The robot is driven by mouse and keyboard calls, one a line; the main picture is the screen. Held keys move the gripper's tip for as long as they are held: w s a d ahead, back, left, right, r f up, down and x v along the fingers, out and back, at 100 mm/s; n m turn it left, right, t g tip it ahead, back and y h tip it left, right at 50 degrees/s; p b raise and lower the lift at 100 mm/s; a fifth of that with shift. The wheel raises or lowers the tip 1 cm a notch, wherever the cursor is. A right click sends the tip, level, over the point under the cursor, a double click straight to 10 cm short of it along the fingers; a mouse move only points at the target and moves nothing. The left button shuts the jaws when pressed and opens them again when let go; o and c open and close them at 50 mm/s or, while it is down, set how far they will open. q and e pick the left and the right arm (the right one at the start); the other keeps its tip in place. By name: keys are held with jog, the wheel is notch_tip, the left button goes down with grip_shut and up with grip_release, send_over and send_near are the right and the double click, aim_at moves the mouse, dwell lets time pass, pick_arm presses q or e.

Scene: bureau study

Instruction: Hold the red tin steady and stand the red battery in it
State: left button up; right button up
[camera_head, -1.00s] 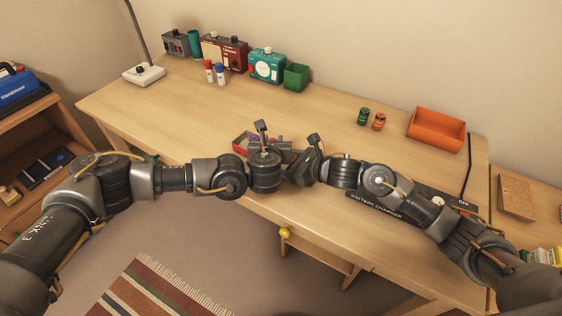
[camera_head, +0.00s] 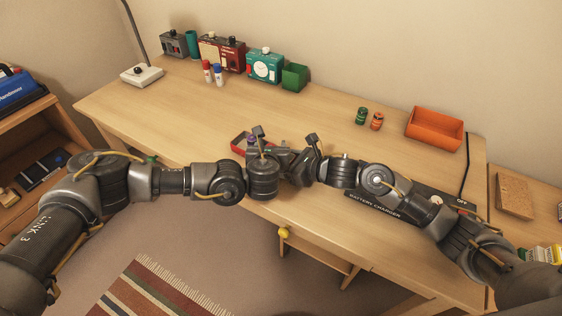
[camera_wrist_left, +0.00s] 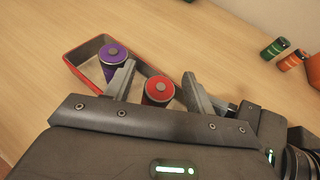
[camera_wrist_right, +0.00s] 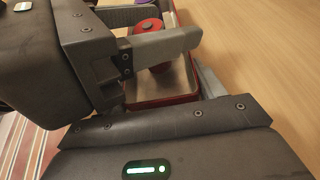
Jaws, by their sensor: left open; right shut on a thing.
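The red tin (camera_head: 238,142) is a shallow open box near the desk's front edge, partly hidden by my grippers in the head view. In the left wrist view the tin (camera_wrist_left: 72,60) has a purple battery (camera_wrist_left: 114,54) standing in its left end. The red battery (camera_wrist_left: 159,89) stands upright in the tin's other part, its base hidden. My left gripper (camera_wrist_left: 158,77) is open, with one finger on each side of the red battery. My right gripper (camera_wrist_right: 168,96) is shut on the tin's near wall; the tin's red rim (camera_wrist_right: 160,103) shows there.
A green and an orange battery (camera_head: 377,121) stand right of centre, near an orange tray (camera_head: 435,129). A battery charger (camera_head: 375,206) lies under my right arm. Radios, clocks and a green box (camera_head: 295,77) line the back. The desk's middle is clear.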

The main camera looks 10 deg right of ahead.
pick_arm(q)
jog(key=v, duration=1.1)
pick_arm(e)
jog(key=shift+s, duration=0.1)
jog(key=o, duration=1.1)
jog(key=v, duration=1.2)
jog(key=shift+d, duration=0.1)
pick_arm(q)
jog(key=shift+w, duration=0.1)
pick_arm(e)
jog(key=shift+r, duration=0.1)
